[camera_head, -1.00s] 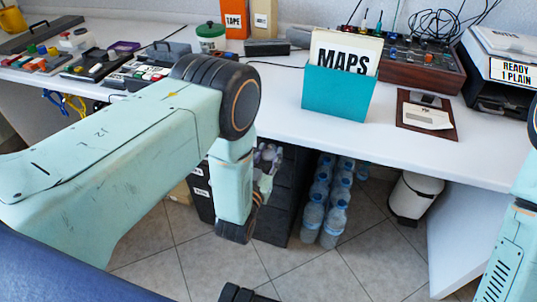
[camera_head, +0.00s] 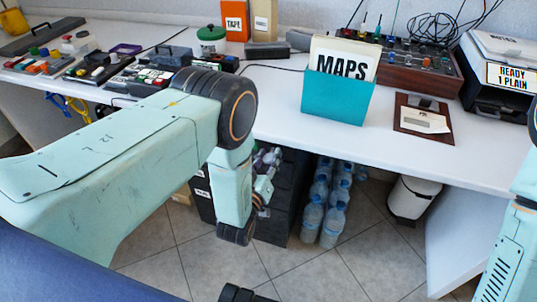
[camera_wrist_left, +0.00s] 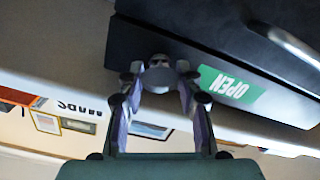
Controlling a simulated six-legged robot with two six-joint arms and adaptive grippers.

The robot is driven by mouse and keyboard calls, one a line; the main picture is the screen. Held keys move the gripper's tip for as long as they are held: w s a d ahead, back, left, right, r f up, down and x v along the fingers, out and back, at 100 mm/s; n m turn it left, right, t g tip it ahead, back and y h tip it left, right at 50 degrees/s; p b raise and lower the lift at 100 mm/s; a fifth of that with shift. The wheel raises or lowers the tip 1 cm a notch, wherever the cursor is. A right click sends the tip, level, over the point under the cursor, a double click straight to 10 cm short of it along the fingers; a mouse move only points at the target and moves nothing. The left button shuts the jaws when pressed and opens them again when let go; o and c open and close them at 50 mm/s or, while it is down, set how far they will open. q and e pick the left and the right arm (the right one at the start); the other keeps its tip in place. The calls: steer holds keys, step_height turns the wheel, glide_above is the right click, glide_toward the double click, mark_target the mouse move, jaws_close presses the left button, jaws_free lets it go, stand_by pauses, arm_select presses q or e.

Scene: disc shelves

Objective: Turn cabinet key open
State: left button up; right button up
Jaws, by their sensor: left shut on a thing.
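The dark cabinet (camera_head: 286,205) stands under the white desk, mostly behind my left arm in the head view. In the left wrist view its dark front (camera_wrist_left: 215,45) fills the upper right, with a green OPEN label (camera_wrist_left: 228,86) and a pale handle (camera_wrist_left: 290,42). My left gripper (camera_wrist_left: 158,76) is shut on a small round grey key (camera_wrist_left: 158,79) at the cabinet's edge, left of the label. The key's shaft and the lock are hidden. In the head view the left gripper (camera_head: 265,176) is partly hidden by my wrist. My right gripper is out of view.
Several water bottles (camera_head: 325,205) stand on the floor right of the cabinet. A white bin (camera_head: 414,198) is further right. The white desk (camera_head: 275,110) overhangs the cabinet and holds a teal MAPS holder (camera_head: 336,96). Open tiled floor lies in front.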

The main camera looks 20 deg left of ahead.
arm_select(q)
steer(key=n+p, duration=0.1)
steer(key=n, duration=0.2)
steer(key=shift+n, duration=0.4)
steer(key=n+p, duration=0.1)
steer(key=n, duration=0.2)
steer(key=shift+a+n, duration=0.1)
steer(key=shift+n, duration=0.2)
steer(key=n+p, duration=0.2)
steer(key=n, duration=0.3)
steer(key=shift+f+n, duration=0.15)
steer(key=shift+n, duration=0.55)
steer(key=o, duration=1.2)
steer(key=shift+c, duration=0.2)
steer(key=s, duration=1.2)
steer(key=shift+a, duration=0.2)
